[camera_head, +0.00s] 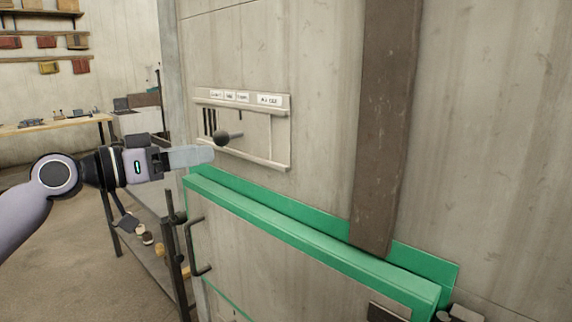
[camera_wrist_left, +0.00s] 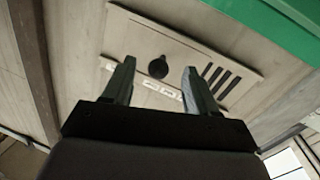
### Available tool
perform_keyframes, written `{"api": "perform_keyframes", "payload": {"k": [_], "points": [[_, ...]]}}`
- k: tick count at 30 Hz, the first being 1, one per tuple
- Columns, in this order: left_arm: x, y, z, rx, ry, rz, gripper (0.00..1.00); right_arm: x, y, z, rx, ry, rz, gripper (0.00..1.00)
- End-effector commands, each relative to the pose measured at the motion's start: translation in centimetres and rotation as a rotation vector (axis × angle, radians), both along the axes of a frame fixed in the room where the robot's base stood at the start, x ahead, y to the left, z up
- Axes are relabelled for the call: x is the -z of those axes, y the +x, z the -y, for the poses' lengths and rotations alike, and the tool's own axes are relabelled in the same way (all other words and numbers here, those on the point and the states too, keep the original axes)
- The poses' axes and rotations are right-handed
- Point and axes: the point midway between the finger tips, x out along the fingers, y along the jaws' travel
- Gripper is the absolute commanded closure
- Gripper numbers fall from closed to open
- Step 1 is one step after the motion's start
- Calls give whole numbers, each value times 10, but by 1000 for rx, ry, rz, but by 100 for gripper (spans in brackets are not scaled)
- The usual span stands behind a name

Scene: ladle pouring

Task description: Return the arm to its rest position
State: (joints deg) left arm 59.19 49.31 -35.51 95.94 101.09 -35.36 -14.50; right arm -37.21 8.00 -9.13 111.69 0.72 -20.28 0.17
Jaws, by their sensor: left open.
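My left gripper (camera_head: 205,154) reaches in from the left toward the wall panel and is open. Its two fingers stand apart in the left wrist view (camera_wrist_left: 160,78), with nothing held between them. A dark round knob (camera_head: 221,138) on a short lever sticks out of the panel (camera_head: 281,140), just beyond the fingertips. In the left wrist view the knob (camera_wrist_left: 157,67) appears between the fingertips, with a visible gap on both sides. My right gripper is not in view.
A dark vertical beam (camera_head: 388,120) runs down the wall at the right. A shelf (camera_head: 155,250) stands below my arm. A workbench (camera_head: 55,126) is at the back left, with open floor before it.

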Motion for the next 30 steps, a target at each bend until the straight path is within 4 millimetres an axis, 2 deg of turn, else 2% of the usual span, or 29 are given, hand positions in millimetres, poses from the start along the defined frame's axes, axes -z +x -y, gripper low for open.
{"api": "perform_keyframes", "payload": {"k": [1, 7, 14, 18, 23, 30], "points": [[20, 2, 6, -3, 6, -20, 42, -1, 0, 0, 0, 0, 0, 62], [109, 4, 27, -50, 46, -75, 42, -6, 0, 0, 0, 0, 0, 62], [204, -15, 44, -122, 84, -133, 42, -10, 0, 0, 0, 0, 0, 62], [259, -36, 49, -177, 109, -172, 42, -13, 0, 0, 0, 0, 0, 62], [317, -70, 50, -252, 145, -219, 42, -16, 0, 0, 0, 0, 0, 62], [393, -136, 42, -374, 230, -298, 42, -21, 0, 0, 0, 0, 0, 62]]}}
